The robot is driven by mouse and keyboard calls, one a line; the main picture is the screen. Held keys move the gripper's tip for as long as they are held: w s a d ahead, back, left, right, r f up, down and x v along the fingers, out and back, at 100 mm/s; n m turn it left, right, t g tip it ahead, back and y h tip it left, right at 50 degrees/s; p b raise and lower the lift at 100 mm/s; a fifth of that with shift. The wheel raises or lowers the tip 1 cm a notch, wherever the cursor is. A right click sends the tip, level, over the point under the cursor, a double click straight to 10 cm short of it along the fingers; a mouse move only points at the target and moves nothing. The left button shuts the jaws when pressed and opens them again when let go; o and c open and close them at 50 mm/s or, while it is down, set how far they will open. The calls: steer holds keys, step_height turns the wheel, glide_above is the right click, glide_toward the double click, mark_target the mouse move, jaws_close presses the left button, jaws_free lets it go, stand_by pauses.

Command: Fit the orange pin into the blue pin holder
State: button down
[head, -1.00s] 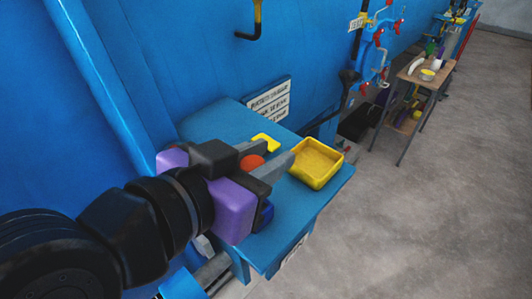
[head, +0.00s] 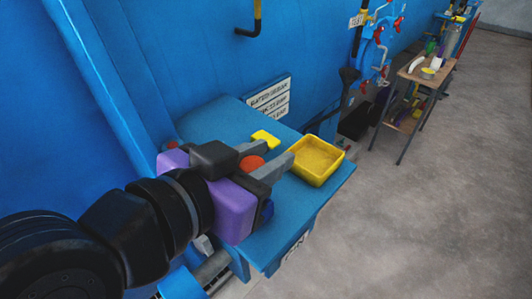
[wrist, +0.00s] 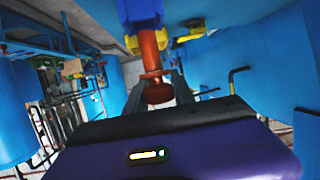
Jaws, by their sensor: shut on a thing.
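My gripper (head: 268,157) is shut on the orange pin (head: 252,163) above the blue table. In the head view only the pin's rounded orange head shows between the fingers. In the wrist view the orange pin (wrist: 149,50) runs away from the fingers, with a collar near its rounded end. Its far end meets the blue pin holder (wrist: 139,12) in that view. I cannot tell how deep it sits, or whether it is in the hole. In the head view the blue holder (head: 266,211) is mostly hidden behind my purple gripper body.
A yellow tray (head: 338,165) stands on the blue table (head: 215,122) to the right of my gripper. A small yellow piece (head: 265,138) lies close behind the fingers. The blue wall with a sign (head: 269,98) rises behind. A small wooden table (head: 427,78) stands farther right.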

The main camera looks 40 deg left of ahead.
steer(key=shift+f+b, duration=1.4)
steer(key=shift+f, duration=0.5)
steer(key=c, duration=1)
jaws_free()
steer(key=shift+s, duration=0.1)
steer(key=b+v, duration=0.1)
steer(key=v, duration=0.6)
steer(key=shift+s+r, duration=0.15)
steer(key=shift+s, duration=0.1)
steer(key=shift+s, duration=0.1)
